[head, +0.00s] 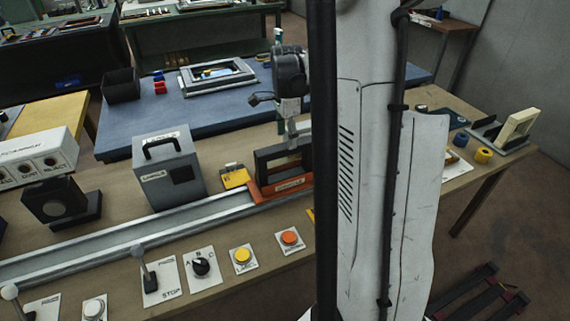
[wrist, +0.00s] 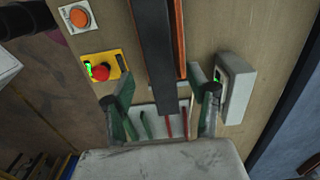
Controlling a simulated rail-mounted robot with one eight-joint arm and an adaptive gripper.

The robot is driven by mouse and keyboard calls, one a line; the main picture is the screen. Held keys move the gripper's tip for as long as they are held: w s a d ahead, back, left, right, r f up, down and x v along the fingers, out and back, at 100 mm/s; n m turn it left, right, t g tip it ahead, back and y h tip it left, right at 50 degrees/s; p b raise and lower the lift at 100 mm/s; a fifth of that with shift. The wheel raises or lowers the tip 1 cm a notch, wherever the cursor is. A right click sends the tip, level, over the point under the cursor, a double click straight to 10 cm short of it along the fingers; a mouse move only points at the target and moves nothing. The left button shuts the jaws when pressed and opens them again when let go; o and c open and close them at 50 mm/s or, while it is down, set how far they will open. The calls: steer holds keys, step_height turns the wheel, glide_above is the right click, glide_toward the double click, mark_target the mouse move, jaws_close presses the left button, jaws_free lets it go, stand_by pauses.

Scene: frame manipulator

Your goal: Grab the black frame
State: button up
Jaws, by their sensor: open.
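The black frame (head: 264,162) stands upright in an orange-red holder (head: 284,190) at the end of the conveyor rail in the head view. My gripper (head: 293,138) is above and partly behind its upper bar, pointing down. In the wrist view the black frame (wrist: 153,50) shows as a long dark bar running from the top edge to between my open fingers (wrist: 160,95). A finger is on each side with a visible gap, so nothing is gripped. The holder (wrist: 178,38) shows as an orange strip beside the bar. My arm column hides the bench right of the frame.
A grey box with a handle (head: 168,172) and a yellow block (head: 234,177) stand left of the frame. Yellow (head: 243,255) and orange (head: 289,238) buttons lie in front. In the wrist view, a red button on a yellow plate (wrist: 100,72) and a white box (wrist: 236,88) flank my fingers.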

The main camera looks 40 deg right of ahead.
mark_target(285, 145)
steer(key=shift+w+a+f+p, duration=0.1)
steer(key=shift+f+p, duration=0.1)
steer(key=shift+f, duration=1.3)
steer(key=shift+w+a+f+p, duration=0.1)
steer(key=shift+f+p, duration=0.1)
steer(key=shift+f, duration=1.25)
steer(key=shift+s, duration=0.1)
steer(key=shift+c, duration=0.5)
jaws_close()
